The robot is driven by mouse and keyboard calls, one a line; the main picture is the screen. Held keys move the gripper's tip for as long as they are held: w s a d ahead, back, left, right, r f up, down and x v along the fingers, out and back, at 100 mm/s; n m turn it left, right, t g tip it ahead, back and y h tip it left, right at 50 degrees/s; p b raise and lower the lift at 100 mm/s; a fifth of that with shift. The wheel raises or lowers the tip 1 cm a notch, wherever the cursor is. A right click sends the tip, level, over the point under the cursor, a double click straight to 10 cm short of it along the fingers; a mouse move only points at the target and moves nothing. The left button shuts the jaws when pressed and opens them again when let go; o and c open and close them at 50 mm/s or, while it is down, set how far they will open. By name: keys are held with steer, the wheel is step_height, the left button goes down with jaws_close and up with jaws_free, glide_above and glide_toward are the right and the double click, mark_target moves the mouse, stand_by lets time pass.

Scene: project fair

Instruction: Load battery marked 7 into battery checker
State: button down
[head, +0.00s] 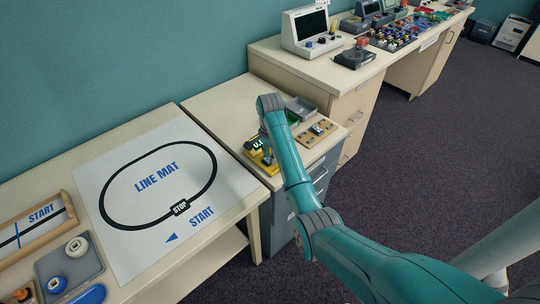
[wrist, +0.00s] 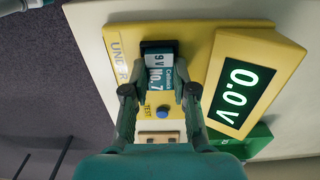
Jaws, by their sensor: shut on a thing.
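The battery checker (wrist: 207,118) is a yellow box that fills the middle of the wrist view. Its dark display (wrist: 238,92) reads 0.0v in pale green, and a blue TEST button (wrist: 162,113) sits on its face. In the head view the checker (head: 258,158) is on the low cabinet, partly hidden by my arm. My gripper (wrist: 160,88) is shut on the battery marked 7 (wrist: 159,72), a blue-and-white 9V block, over the checker's face. The battery's far end meets a black part; I cannot tell whether it is seated there.
A grey tray (head: 302,107) and a wooden board (head: 317,131) lie near the checker on the cabinet. A line mat (head: 160,190) covers the table at left. A counter with a white device (head: 310,32) and several small parts stands behind at right. Open carpet lies at right.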

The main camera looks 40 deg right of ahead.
steer(key=shift+c, duration=2.2)
jaws_free()
